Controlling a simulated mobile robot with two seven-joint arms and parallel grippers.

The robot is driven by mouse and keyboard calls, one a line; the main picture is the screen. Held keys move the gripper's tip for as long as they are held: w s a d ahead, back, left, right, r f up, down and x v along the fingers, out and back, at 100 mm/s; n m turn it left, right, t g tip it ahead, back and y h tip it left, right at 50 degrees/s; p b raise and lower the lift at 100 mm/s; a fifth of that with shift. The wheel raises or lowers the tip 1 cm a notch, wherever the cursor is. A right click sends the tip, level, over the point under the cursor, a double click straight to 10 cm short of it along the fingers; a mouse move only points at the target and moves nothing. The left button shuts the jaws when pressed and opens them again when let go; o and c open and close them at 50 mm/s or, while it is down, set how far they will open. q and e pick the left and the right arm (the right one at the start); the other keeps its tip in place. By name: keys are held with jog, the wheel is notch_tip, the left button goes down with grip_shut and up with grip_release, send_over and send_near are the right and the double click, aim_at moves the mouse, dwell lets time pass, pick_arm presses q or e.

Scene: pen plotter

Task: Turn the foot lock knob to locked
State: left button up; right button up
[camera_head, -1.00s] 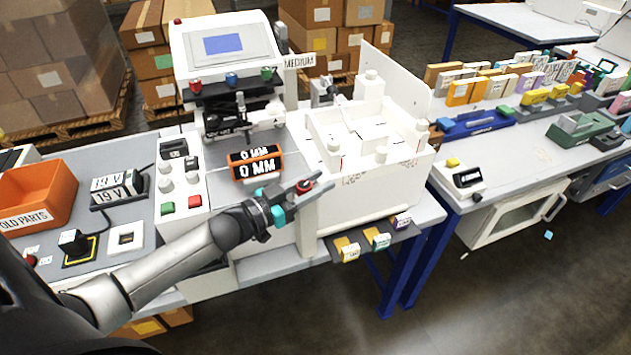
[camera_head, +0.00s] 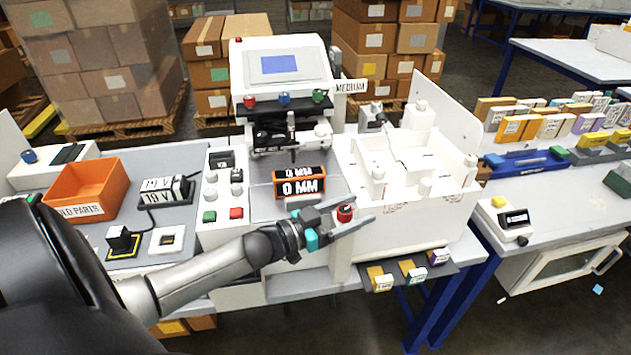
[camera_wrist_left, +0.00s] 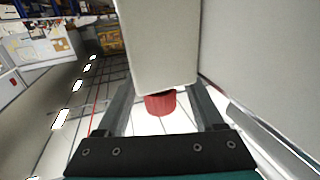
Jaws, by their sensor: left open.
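A red knob (camera_head: 345,212), which appears to be the foot lock knob, is at the front of the white machine (camera_head: 410,190), near its left front corner. My left gripper (camera_head: 352,208) is open, with one finger on each side of the knob. In the left wrist view the red knob (camera_wrist_left: 160,103) lies between the two open fingers, with visible gaps beside it. A pale block edge covers its far part there. I cannot read a lock mark or tell which way the knob is turned. My right gripper is not in view.
An orange and black "0 MM" display (camera_head: 300,184) sits just behind my left gripper. Small coloured tabs (camera_head: 412,270) stick out on a dark shelf to the right below. An orange bin (camera_head: 84,190) and a button panel (camera_head: 222,195) stand to the left.

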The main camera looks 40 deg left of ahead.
pick_arm(q)
jog(key=p+v, duration=0.1)
jog(key=v, duration=1.3)
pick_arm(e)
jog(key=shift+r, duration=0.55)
pick_arm(q)
jog(key=shift+s, duration=0.1)
